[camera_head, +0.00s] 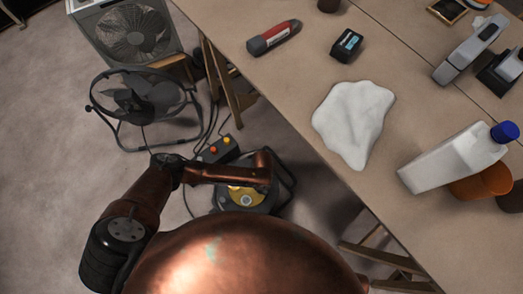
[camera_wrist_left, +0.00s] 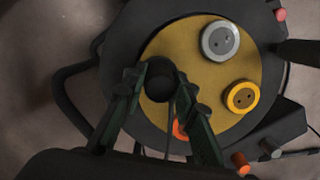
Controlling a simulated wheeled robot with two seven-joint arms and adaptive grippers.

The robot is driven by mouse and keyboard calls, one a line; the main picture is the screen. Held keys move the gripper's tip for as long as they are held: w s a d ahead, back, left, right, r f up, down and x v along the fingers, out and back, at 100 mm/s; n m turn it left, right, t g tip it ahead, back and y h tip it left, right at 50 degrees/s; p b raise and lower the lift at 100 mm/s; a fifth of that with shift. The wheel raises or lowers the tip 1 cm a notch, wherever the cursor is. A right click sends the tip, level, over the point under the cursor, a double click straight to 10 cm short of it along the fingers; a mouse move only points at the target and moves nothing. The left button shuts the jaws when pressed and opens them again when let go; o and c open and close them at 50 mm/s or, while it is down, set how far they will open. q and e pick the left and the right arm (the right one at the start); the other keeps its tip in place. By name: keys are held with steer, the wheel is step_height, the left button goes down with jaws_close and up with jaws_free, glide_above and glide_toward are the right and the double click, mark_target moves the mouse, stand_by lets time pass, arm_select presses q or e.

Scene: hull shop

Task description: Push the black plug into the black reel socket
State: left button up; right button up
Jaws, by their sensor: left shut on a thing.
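The cable reel (camera_head: 282,190) stands on the floor below the table, partly hidden by my left arm in the head view. In the left wrist view the reel's gold face (camera_wrist_left: 185,38) carries a grey socket (camera_wrist_left: 220,41), a yellow socket (camera_wrist_left: 242,97) and an orange-red one (camera_wrist_left: 180,130), partly covered by a finger. My left gripper (camera_wrist_left: 160,82) is shut on the black plug (camera_wrist_left: 159,86), over the left part of the gold face. A dark cord runs down from the plug. The black socket cannot be told apart behind it, nor whether the plug is seated. My right gripper is not in view.
A small box (camera_head: 220,150) with coloured buttons stands behind the reel. A floor fan (camera_head: 138,98) and a box fan (camera_head: 128,38) are at left. The table (camera_head: 290,80) at right holds a white cloth (camera_head: 354,122), a white bottle (camera_head: 452,158) and tools.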

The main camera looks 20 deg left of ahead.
arm_select(q)
steer(key=shift+f, duration=0.3)
steer(key=o, duration=1.1)
steer(key=r, duration=0.4)
steer(key=w+r, duration=0.1)
steer(key=r, duration=0.7)
steer(key=shift+w+a, duration=0.2)
steer(key=shift+w, duration=0.2)
steer(key=shift+s+f, duration=0.1)
